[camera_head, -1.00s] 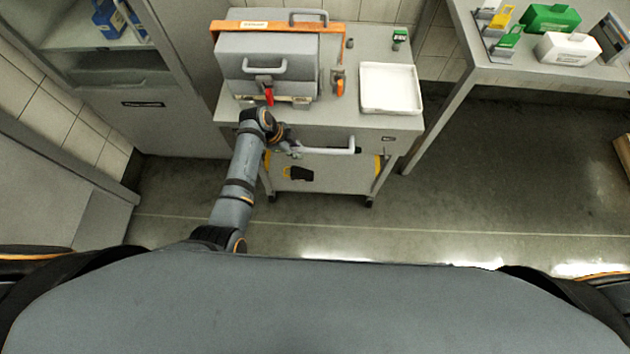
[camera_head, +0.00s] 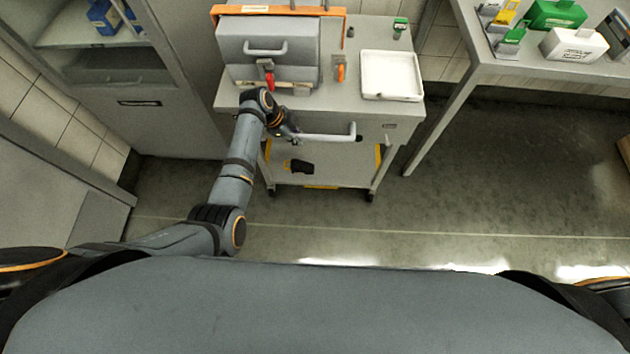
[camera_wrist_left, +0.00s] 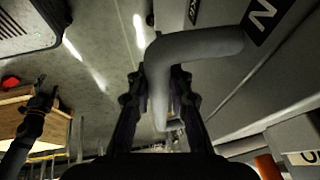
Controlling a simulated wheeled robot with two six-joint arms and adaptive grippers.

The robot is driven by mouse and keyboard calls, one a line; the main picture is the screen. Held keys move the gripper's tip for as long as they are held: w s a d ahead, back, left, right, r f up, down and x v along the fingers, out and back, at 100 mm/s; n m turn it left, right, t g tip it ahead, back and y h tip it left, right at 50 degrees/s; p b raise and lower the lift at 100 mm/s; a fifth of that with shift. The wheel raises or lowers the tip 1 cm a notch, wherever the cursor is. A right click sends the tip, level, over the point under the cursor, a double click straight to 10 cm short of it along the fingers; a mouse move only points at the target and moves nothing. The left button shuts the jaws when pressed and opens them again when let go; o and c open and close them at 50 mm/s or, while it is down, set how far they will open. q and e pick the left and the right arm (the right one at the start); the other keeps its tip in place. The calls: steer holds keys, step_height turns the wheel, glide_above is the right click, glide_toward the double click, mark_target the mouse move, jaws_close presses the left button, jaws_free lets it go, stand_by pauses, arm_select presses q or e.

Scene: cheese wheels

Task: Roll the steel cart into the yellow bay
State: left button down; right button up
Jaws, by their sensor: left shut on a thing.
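The grey steel cart (camera_head: 400,133) stands ahead of me, between a cabinet and a table. Its pale bar handle (camera_head: 335,137) sticks out at the front. My left gripper (camera_head: 289,130) is shut on the left part of this handle; in the left wrist view the bent handle (camera_wrist_left: 158,85) passes between the fingers (camera_wrist_left: 158,105). Yellow strips show behind the cart's legs, and a yellow strip (camera_head: 322,187) shows at the lower shelf's front edge; I cannot tell which belong to the bay. The cart hides much of the floor there. My right gripper is out of view.
A grey box-like machine (camera_head: 267,48) and a white tray (camera_head: 391,75) stand on the cart. A grey cabinet (camera_head: 172,120) is close on the left. A table (camera_head: 490,73) with green and white boxes stands at right. Floor in front and right is clear.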

mark_target(303, 128)
arm_select(q)
steer(key=shift+w+b, duration=0.3)
steer(key=shift+w, duration=0.25)
steer(key=w+b, duration=0.4)
stand_by(0.5)
steer(key=c, duration=0.5)
jaws_free()
steer(key=shift+s, duration=0.1)
